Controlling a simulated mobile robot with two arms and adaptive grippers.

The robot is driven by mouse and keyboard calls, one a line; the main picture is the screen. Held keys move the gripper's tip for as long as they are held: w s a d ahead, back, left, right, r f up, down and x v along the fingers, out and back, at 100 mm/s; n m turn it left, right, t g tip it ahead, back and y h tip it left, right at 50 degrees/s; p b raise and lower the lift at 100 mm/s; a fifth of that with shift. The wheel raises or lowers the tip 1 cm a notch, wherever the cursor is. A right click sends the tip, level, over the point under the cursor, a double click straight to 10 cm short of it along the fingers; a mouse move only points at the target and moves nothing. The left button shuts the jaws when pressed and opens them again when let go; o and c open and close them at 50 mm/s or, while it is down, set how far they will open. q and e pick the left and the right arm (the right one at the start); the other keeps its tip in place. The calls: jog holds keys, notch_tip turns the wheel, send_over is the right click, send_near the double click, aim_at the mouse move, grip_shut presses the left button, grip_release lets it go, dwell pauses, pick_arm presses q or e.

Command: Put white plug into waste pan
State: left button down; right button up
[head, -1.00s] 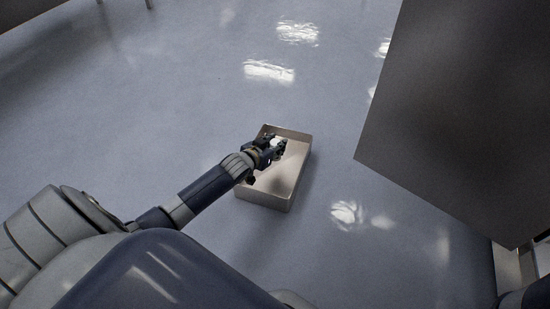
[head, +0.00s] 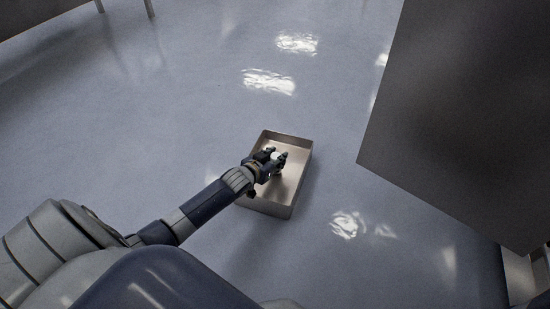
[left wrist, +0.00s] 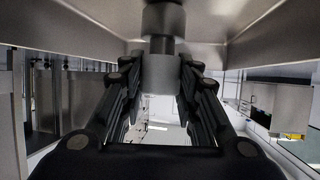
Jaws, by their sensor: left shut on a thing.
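The waste pan (head: 295,192) is an open, beige metal box on the floor in the middle of the head view. My left gripper (head: 276,157) reaches over its open top from the left. The white plug (head: 275,154) shows as a small pale spot between the fingers. In the left wrist view, my left gripper (left wrist: 160,95) is shut on the white plug (left wrist: 160,75), a pale cylinder with a darker, narrower part above it. Metal pan surfaces (left wrist: 85,35) surround it there. Whether the plug touches the pan floor I cannot tell. My right gripper is not in view.
A large dark panel (head: 460,120) stands at the right of the head view, apart from the pan. The glossy grey floor (head: 180,90) around the pan is clear. Thin legs (head: 150,8) show at the top left.

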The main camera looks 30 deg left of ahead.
pick_arm(q)
jog(key=shift+f, duration=0.25)
